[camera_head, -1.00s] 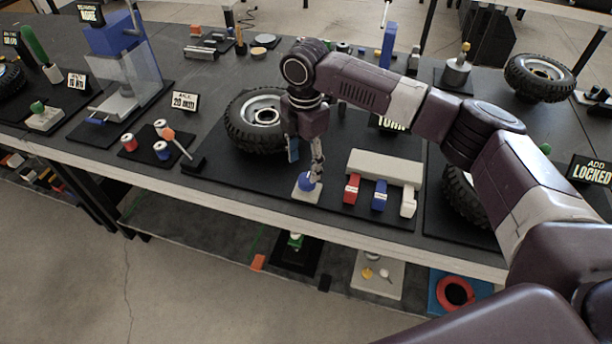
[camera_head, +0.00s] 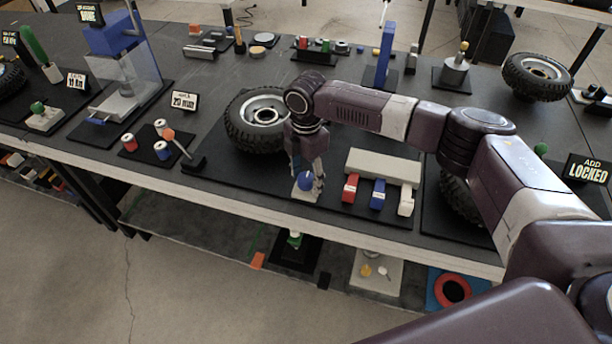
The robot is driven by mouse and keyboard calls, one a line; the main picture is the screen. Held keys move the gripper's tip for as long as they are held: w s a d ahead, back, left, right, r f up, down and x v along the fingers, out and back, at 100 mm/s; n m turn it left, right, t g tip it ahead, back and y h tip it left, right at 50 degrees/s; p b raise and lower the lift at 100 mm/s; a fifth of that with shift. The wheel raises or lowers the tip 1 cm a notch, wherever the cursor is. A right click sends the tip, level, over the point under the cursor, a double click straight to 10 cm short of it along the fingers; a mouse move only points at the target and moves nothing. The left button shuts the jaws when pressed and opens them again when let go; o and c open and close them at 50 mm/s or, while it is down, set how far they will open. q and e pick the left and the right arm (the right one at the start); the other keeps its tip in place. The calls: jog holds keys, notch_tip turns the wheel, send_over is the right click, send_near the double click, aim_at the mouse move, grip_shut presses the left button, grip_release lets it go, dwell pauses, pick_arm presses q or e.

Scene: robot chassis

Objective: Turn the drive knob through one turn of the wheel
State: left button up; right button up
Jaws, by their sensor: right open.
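The blue drive knob (camera_head: 305,182) sits on a small white base (camera_head: 303,195) near the front edge of the bench. My right gripper (camera_head: 307,178) points down over the knob. Its fingers are apart, one to each side of the knob; I cannot tell whether they touch it. The wheel (camera_head: 240,133), a black tyre with a grey rim, stands behind and left of the knob, partly hidden by my right arm. My left gripper is not in view.
A pale block with red (camera_head: 350,187), blue (camera_head: 377,195) and white (camera_head: 406,202) levers stands close to the right of the knob. Another tyre (camera_head: 455,190) is partly behind my arm.

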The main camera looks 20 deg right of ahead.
jog(key=c, duration=1.1)
jog(key=shift+r+m+p, duration=0.2)
jog(key=shift+m+p, duration=0.6)
jog(key=shift+p, duration=0.35)
jog(key=m+p, duration=0.3)
jog(key=shift+m+p, duration=0.3)
jog(key=shift+p, duration=0.05)
jog(key=m+p, duration=0.4)
jog(key=m, duration=0.1)
jog(key=m+p, duration=0.2)
jog(key=m, duration=0.2)
jog(key=shift+p, duration=0.4)
jog(key=m+p, duration=0.2)
jog(key=m, duration=0.1)
jog(key=shift+m, duration=0.3)
jog(key=m+p, duration=0.1)
jog(key=m, duration=0.2)
jog(key=shift+w+p, duration=0.1)
jog(key=shift+p, duration=0.25)
jog(key=shift+f+m+p, duration=0.15)
jog(key=shift+m+p, duration=0.3)
jog(key=shift+m, duration=0.95)
